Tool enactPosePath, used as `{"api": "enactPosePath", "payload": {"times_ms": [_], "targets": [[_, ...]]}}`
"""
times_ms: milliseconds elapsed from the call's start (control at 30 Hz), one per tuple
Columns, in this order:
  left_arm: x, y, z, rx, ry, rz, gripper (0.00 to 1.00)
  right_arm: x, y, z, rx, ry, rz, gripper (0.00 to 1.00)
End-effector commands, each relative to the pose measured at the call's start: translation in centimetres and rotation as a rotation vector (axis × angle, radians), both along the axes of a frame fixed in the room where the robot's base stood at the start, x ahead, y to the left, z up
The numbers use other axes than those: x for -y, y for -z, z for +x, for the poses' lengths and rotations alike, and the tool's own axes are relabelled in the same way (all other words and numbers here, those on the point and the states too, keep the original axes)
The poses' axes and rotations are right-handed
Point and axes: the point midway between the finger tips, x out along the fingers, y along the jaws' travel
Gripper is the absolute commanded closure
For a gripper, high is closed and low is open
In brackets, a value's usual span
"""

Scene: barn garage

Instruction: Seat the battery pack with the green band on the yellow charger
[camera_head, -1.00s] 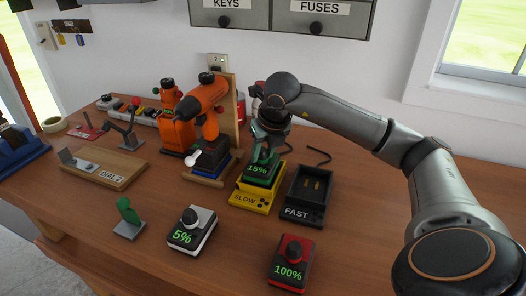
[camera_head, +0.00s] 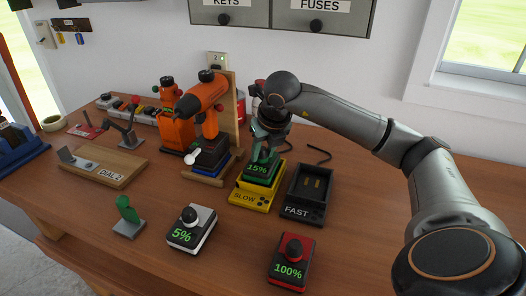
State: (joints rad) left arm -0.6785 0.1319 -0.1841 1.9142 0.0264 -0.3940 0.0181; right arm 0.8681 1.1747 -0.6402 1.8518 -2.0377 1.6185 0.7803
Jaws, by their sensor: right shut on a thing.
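The yellow charger (camera_head: 249,199), labelled SLOW, stands on the bench in the middle of the head view. The battery pack with the green band (camera_head: 261,173), reading 15%, is upright in or just over the charger's bay. I cannot tell whether it is fully down. My right gripper (camera_head: 268,148) comes from above and is shut on the top of this pack, hiding its upper part. My left gripper is not in view.
An empty black FAST charger (camera_head: 308,192) is just right. A 5% pack (camera_head: 191,229) with a white band and a 100% pack (camera_head: 292,262) with a red band stand in front. An orange drill (camera_head: 205,108) stands close left.

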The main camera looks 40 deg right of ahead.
Motion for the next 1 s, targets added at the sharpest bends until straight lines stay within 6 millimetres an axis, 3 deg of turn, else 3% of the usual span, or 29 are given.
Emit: {"api": "enactPosePath", "payload": {"times_ms": [733,767,1000], "targets": [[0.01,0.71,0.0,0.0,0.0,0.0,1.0,0.01,0.69,0.05,0.003,0.0,0.0,1.0],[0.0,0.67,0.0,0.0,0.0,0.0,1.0,0.01,0.64,0.05,0.003,0.001,0.0,0.59],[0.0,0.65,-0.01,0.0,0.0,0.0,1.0,0.01,0.67,0.03,0.002,0.0,-0.001,0.32]]}}
